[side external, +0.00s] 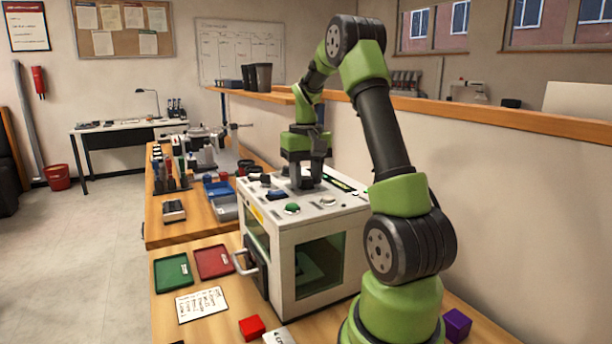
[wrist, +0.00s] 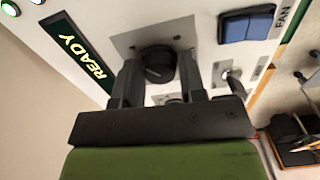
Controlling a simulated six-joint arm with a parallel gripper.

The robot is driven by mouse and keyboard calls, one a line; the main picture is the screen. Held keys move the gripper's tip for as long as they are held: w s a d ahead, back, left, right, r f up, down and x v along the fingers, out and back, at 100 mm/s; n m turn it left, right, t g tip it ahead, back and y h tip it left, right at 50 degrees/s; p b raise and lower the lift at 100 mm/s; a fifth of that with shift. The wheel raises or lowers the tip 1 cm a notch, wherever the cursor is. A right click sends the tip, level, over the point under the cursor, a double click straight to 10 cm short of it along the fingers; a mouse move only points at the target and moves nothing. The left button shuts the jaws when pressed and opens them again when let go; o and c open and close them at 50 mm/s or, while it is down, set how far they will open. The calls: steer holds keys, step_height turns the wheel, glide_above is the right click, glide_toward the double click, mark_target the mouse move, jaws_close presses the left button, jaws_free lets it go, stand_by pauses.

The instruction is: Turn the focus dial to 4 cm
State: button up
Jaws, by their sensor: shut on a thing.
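The laser marker (side external: 290,225) is a white box with a dark window, standing on the wooden bench. The focus dial (wrist: 158,66) is a round black knob on a grey plate on its top panel, seen in the wrist view. My gripper (wrist: 160,75) points down at the panel, with one finger on each side of the dial, and is shut on it. In the side view my gripper (side external: 305,180) is over the back part of the panel and hides the dial. The scale marks around the dial are too small to read.
A READY display (wrist: 75,50) lies left of the dial, a blue FAN switch (wrist: 246,24) and a key switch (wrist: 230,76) to its right. A green button (side external: 292,208) is at the panel's front. Green (side external: 173,271) and red (side external: 214,261) trays lie beside the machine.

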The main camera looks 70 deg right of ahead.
mark_target(305, 178)
steer(key=shift+n, duration=0.4)
steer(key=o, duration=0.9)
step_height(305, 178, up, 10)
steer(key=shift+r, duration=0.1)
steer(key=shift+a, duration=0.1)
stand_by(0.5)
